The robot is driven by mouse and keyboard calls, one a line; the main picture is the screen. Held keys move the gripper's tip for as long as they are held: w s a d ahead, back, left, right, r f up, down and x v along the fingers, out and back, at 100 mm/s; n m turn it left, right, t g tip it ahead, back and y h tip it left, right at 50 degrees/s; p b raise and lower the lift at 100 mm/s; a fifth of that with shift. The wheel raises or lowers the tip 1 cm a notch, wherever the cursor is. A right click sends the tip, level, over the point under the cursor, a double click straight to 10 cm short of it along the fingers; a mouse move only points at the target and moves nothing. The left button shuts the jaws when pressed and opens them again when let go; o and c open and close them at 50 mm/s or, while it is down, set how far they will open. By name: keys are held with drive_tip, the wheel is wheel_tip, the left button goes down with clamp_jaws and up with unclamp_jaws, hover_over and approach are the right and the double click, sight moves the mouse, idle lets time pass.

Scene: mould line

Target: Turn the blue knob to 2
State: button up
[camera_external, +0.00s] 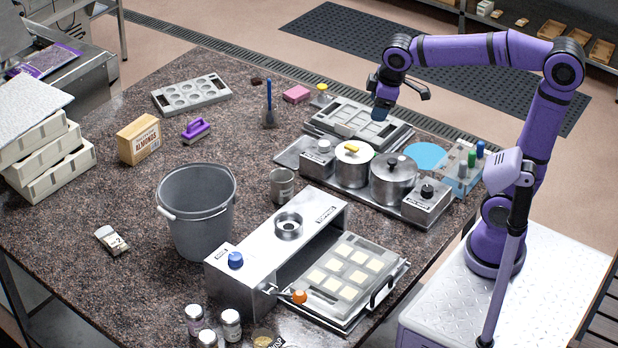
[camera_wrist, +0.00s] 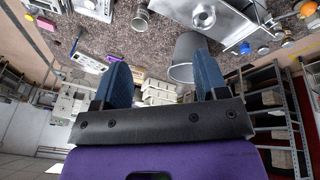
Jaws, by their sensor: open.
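The blue knob (camera_external: 235,260) sits on the top of a long steel machine (camera_external: 318,222), at its front left end. A small label lies beside the knob, and I cannot read its setting. The knob also shows small in the wrist view (camera_wrist: 245,48), at the upper right. My gripper (camera_external: 381,108) is raised at the back right of the table, over the far mould tray and well away from the knob. In the wrist view my gripper's two blue fingers (camera_wrist: 163,78) are apart with nothing between them.
A grey bucket (camera_external: 196,222) stands just behind and left of the knob. An orange knob (camera_external: 299,297) on a lever juts from the machine near a filled mould tray (camera_external: 345,310). Two lidded pots (camera_external: 353,170) stand between my gripper and the machine. Jars (camera_external: 231,325) stand in front.

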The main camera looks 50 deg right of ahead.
drive_tip(key=w+a+f+n, duration=0.1)
drive_tip(key=w+a+n, duration=0.2)
drive_tip(key=w+a, duration=0.45)
drive_tip(key=n+g, duration=0.4)
drive_tip(key=n, duration=0.6)
hover_over(235, 255)
wheel_tip(235, 255, down, 19)
wheel_tip(235, 255, down, 10)
drive_tip(key=c, duration=0.9)
